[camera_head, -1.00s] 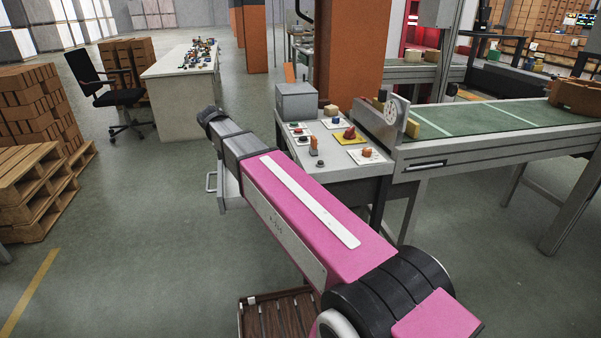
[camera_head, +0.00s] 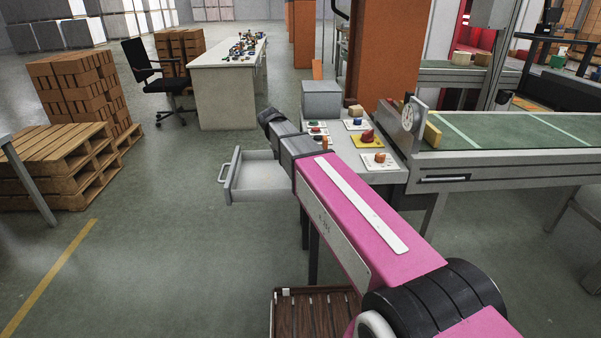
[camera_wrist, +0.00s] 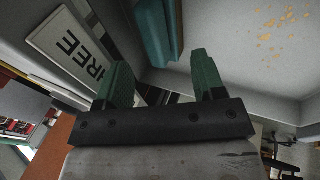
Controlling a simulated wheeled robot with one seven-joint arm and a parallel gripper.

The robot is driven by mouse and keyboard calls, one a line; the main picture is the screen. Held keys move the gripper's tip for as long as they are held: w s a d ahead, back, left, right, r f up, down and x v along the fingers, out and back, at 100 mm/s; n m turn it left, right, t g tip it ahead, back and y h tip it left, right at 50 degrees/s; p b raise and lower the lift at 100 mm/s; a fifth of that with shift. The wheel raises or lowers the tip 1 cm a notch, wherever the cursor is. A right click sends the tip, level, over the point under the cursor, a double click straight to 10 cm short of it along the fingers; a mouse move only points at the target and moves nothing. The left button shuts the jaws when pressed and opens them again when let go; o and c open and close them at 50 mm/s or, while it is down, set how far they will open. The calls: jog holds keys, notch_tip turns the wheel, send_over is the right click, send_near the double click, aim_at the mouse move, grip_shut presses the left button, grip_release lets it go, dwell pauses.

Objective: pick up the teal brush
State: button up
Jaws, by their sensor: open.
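In the wrist view my gripper (camera_wrist: 160,85) is open, with its two green fingers apart and nothing between them. A teal object (camera_wrist: 162,32), likely the teal brush, lies just beyond the fingertips at the top edge. Its upper end is cut off by the frame, so I cannot tell its full shape. It appears apart from both fingers. In the head view my pink arm reaches to the left edge of the small grey workbench (camera_head: 385,172); the fingers and the teal object are hidden there.
A drawer (camera_head: 262,178) stands open from the workbench, left of my arm. Cards with small objects and a grey box (camera_head: 321,99) are on the bench. A white card reading "HREE" (camera_wrist: 75,45) lies left in the wrist view. Pallets (camera_head: 62,165) stand left; floor between is clear.

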jog(key=shift+x, duration=3.35)
jog(key=shift+w, duration=0.15)
jog(key=c, duration=0.9)
